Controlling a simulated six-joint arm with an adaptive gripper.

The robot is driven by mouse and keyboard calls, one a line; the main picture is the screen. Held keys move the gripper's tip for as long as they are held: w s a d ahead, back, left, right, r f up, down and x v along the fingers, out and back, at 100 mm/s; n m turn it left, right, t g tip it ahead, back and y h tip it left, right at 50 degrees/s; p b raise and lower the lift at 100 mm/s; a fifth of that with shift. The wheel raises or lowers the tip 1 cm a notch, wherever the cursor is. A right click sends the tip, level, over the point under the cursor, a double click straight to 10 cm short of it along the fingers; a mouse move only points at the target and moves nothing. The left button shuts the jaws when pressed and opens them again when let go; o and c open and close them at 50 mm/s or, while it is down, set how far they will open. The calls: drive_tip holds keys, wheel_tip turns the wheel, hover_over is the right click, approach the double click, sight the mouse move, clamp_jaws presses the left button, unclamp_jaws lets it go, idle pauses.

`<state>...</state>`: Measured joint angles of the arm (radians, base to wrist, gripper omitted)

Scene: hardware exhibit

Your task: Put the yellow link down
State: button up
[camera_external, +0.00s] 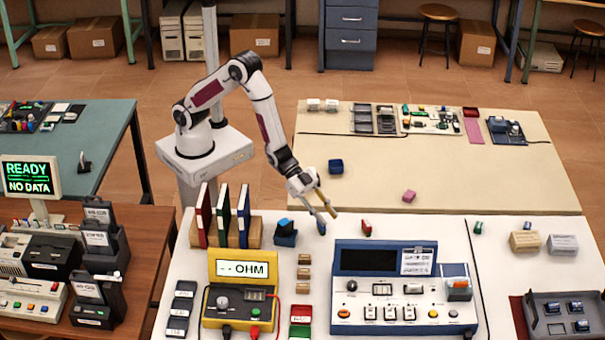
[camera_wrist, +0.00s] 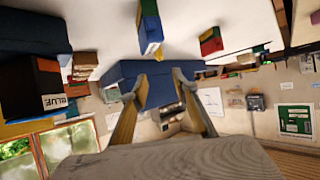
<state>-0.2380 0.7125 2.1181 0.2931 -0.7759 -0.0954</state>
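My gripper (camera_external: 323,214) hangs tilted above the back edge of the white table. Its two fingers are spread, and nothing shows clamped between them in the wrist view (camera_wrist: 160,80). A tan-yellow strip shows along the fingers, and I cannot tell it apart from a separate link. I cannot pick out a yellow link for certain on the tables. A small blue piece (camera_external: 321,227) stands on the white table just below my fingertips; a blue piece with yellow and green sides (camera_wrist: 150,25) shows in the wrist view. A red piece (camera_external: 367,229) stands to the right.
A blue console (camera_external: 340,290) and a yellow OHM meter (camera_external: 212,300) stand in front. Red, green and blue upright panels (camera_external: 223,215) and a dark blue block (camera_external: 286,236) stand left. The beige table (camera_external: 450,160) behind has wide bare areas, with a pink block (camera_external: 409,196).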

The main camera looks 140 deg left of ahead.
drive_tip(key=shift+s+d+r, duration=0.1)
drive_tip(key=shift+s+r, duration=0.05)
drive_tip(key=shift+r, duration=0.5)
drive_tip(key=s+d+r+g+y, duration=0.1)
drive_tip(key=s+d+r+g, duration=0.25)
drive_tip(key=s+r, duration=1.15)
drive_tip(key=s+d+r+g, duration=0.1)
drive_tip(key=s+d+r, duration=0.1)
drive_tip(key=s, duration=1.1)
drive_tip(key=s+d+r+g+h, duration=0.1)
drive_tip(key=s+d+r+g, duration=0.1)
drive_tip(key=s, duration=1.2)
drive_tip(key=shift+d+r, duration=0.8)
drive_tip(key=shift+d, duration=0.45)
drive_tip(key=shift+s, duration=0.1)
